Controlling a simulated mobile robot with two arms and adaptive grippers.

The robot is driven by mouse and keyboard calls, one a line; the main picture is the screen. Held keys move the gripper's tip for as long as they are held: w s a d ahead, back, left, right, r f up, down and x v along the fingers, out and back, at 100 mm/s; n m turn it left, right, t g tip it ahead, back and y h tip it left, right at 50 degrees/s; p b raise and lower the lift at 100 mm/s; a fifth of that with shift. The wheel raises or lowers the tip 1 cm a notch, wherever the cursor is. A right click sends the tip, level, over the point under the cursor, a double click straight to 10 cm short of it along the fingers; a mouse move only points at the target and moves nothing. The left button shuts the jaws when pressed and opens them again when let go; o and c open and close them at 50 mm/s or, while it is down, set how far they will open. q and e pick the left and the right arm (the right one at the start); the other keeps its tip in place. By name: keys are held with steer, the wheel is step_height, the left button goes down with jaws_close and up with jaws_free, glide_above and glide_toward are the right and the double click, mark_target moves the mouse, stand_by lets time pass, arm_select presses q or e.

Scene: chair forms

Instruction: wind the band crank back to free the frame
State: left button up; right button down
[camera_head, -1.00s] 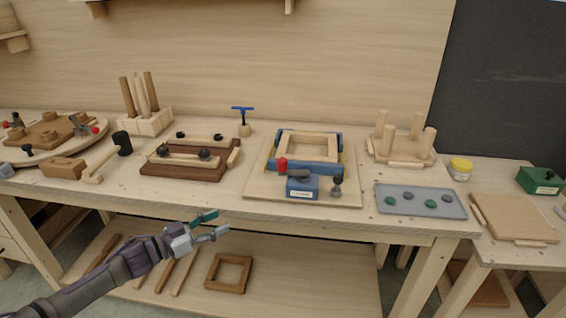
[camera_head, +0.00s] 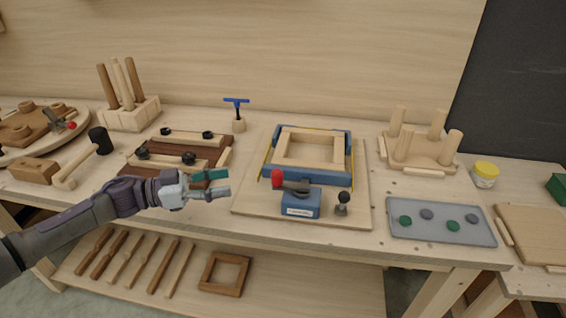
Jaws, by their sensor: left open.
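The wooden frame (camera_head: 284,150) lies inside the blue band clamp (camera_head: 335,177) on a wooden board (camera_head: 262,209). A blue block (camera_head: 300,203) with a white label sits at the clamp's front. The crank, with a red knob (camera_head: 277,177) at its left end and a dark arm, lies over the top of this block. A small dark knob (camera_head: 343,197) stands to the block's right. My left gripper (camera_head: 226,182) is open and empty, left of the board and apart from the crank, its fingers pointing right. My right gripper is not in view.
Behind my left gripper is a dark wooden fixture (camera_head: 222,153) with black knobs. A mallet (camera_head: 85,158) lies farther left. A grey tray (camera_head: 440,233) with green and grey discs lies right of the board. A blue-handled tool (camera_head: 237,113) stands behind.

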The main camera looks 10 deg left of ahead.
arm_select(q)
steer(key=p, duration=0.2)
glide_toward(279, 171)
steer(key=x, duration=0.7)
steer(key=f+x, duration=0.1)
steer(key=x, duration=0.1)
steer(key=shift+w+d, duration=0.2)
steer(key=shift+d, duration=0.2)
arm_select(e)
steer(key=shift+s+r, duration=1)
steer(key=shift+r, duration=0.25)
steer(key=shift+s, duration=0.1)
arm_select(q)
steer(key=shift+c, duration=1.2)
jaws_close()
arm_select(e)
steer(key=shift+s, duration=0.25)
